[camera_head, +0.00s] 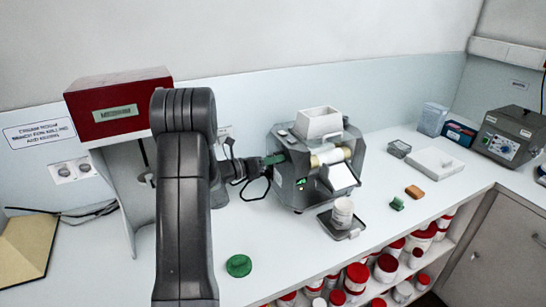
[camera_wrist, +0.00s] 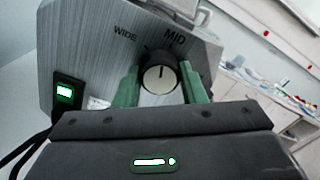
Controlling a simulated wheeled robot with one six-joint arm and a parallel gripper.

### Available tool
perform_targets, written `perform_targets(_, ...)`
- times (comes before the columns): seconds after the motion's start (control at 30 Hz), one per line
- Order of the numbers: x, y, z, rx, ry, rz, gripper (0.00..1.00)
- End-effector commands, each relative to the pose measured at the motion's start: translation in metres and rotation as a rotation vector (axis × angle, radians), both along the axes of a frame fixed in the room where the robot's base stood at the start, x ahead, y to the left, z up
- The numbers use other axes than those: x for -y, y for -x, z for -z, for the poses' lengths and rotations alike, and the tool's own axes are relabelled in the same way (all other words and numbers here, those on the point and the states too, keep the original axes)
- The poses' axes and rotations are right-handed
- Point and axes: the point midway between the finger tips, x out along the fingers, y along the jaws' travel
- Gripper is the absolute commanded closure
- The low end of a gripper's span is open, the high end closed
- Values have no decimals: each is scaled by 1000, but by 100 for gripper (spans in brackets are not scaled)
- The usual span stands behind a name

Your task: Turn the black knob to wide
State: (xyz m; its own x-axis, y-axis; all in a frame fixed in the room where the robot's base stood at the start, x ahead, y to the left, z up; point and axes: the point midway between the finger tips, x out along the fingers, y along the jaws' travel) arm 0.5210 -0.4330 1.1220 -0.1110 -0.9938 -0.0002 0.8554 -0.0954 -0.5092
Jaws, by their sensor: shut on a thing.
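The black knob (camera_wrist: 159,75) has a pale face with a dark pointer line. It sits on the grey end panel of the mill (camera_head: 318,165). In the wrist view the labels WIDE (camera_wrist: 125,36) and MID (camera_wrist: 174,38) are printed above it, WIDE to the left. The pointer line stands close to upright, nearer MID than WIDE. My gripper (camera_head: 273,160) reaches the mill's left side from the left. Its green fingers lie on both sides of the knob and are shut on it. In the head view the knob is hidden.
A lit green switch (camera_wrist: 66,92) is left of the knob. A black cable (camera_head: 256,192) hangs below my gripper. A white cup (camera_head: 343,211) stands before the mill; a green round lid (camera_head: 239,265) lies on the bench. A red-topped unit (camera_head: 118,105) stands left.

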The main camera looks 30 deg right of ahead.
Motion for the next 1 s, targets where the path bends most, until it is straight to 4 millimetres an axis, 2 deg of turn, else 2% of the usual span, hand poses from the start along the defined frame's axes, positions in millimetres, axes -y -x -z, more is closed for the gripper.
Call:
perform_targets(0.5,0,0,0,-463,-53,-2,85)
perform_targets(0.73,0,0,1,-604,-69,-2,85)
perform_targets(1.0,0,0,1,-689,-78,-2,85)
